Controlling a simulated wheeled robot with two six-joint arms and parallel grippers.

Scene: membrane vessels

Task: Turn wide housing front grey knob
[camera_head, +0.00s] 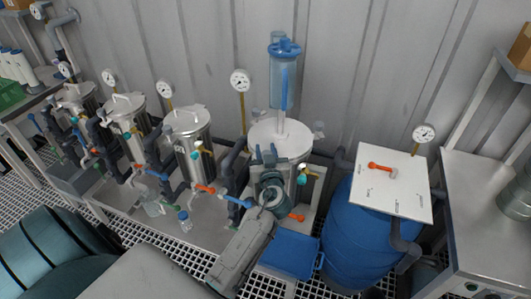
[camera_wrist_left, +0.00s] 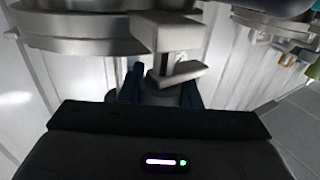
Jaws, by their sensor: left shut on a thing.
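My left gripper (camera_head: 277,162) is against the front of this housing, shut on the front grey knob. The knob is hidden behind the gripper in the head view, so its angle cannot be told. A pale grey clamp (camera_wrist_left: 168,32) juts from the rim in the left wrist view. My right gripper is not in view.
Narrower steel vessels (camera_head: 188,122) with pipes and coloured valves stand to the left. A gauge (camera_head: 240,81) rises behind.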

